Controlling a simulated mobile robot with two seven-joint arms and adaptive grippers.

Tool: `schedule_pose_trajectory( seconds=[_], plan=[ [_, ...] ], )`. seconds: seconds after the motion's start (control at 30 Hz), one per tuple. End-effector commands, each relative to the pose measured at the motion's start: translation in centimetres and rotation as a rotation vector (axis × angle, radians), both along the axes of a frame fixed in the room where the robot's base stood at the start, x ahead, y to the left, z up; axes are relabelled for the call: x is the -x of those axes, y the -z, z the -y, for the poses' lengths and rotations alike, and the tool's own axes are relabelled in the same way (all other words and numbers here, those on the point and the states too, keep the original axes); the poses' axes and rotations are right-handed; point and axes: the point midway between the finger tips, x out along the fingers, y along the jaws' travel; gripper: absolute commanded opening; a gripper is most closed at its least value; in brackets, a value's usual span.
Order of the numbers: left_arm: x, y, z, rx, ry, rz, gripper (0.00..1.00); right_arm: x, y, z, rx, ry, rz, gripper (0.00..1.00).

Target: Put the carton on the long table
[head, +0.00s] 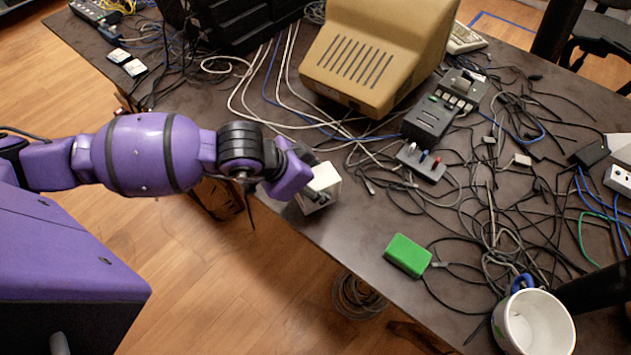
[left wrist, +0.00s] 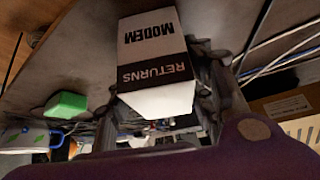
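The carton (head: 323,186) is a small white box at the near left edge of the long dark table (head: 330,240). I cannot tell whether the carton's underside touches the tabletop. My right gripper is not in view.
A beige monitor (head: 360,60) stands behind the carton, with loose cables around it. A green box (head: 407,255) and a white mug (head: 533,325) are nearer the front right. A switch panel (head: 420,163) lies to the right. The tabletop between carton and green box is mostly bare.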

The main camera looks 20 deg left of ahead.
Motion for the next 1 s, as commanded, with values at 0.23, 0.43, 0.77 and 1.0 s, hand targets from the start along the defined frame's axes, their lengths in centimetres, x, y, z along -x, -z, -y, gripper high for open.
schedule_pose_trajectory(
  seconds=[0.23,0.43,0.77,1.0],
  plan=[
    [-0.1,-0.1,0.0,0.000,-0.001,0.001,0.64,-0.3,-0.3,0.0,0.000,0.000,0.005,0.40],
    [-0.1,-0.4,0.0,0.001,-0.001,0.002,0.64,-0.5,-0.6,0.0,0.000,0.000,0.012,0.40],
    [2.2,-5.1,-2.2,-0.004,0.001,0.004,0.64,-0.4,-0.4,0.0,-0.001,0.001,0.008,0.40],
    [4.0,-8.9,-3.8,-0.004,0.000,0.003,0.64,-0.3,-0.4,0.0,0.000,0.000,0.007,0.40]
  ],
)
